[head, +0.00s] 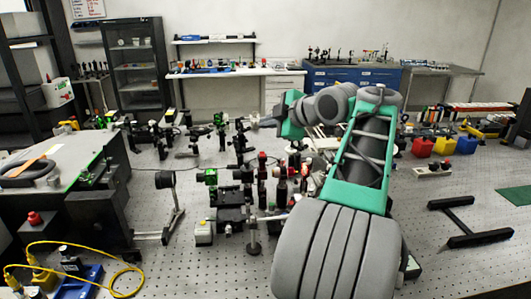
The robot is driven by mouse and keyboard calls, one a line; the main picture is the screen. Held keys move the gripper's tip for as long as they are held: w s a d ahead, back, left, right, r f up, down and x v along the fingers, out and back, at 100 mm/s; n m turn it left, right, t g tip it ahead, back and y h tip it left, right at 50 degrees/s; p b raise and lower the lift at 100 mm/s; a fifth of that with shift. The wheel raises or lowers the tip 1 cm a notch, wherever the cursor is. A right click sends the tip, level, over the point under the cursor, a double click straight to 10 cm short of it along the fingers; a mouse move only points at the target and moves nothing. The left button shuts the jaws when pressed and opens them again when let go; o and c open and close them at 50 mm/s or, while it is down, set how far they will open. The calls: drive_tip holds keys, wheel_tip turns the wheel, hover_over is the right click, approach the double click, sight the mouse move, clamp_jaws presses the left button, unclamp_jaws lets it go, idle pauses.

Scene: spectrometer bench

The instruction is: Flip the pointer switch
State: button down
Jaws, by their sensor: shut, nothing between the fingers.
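I cannot pick out the pointer switch for certain in the head view; it may be too small or hidden among the bench parts or behind my arm. My green and grey arm reaches up from the bottom centre, bends, and points left. My gripper (262,123) is at its far end, small and grey, above the middle of the optical bench (400,232). It is shut and seems to hold nothing. Dark optical mounts stand below and left of it; I cannot tell if it touches any.
Black optical mounts (232,205) crowd the bench's middle. A grey instrument (75,175) stands at left, near a yellow cable (125,275). Red, yellow and blue boxes (443,146) sit at right beyond a small white box (433,170). A black frame (465,222) lies front right.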

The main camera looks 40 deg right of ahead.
drive_tip(key=b, duration=0.5)
hover_over(265, 157)
wheel_tip(265, 157, down, 7)
drive_tip(key=shift+s+f, duration=0.2)
drive_tip(key=shift+f, duration=0.35)
drive_tip(key=shift+f, duration=0.15)
idle(1.1)
drive_tip(key=shift+w+f+b, duration=0.2)
drive_tip(key=shift+f+b, duration=0.05)
drive_tip(key=shift+b, duration=0.1)
drive_tip(key=shift+w+d+f, duration=0.1)
drive_tip(key=shift+d+f, duration=0.05)
drive_tip(key=shift+f, duration=0.2)
idle(0.4)
idle(0.3)
drive_tip(key=shift+s+a+r, duration=0.2)
drive_tip(key=shift+s+r, duration=0.05)
drive_tip(key=shift+r, duration=0.5)
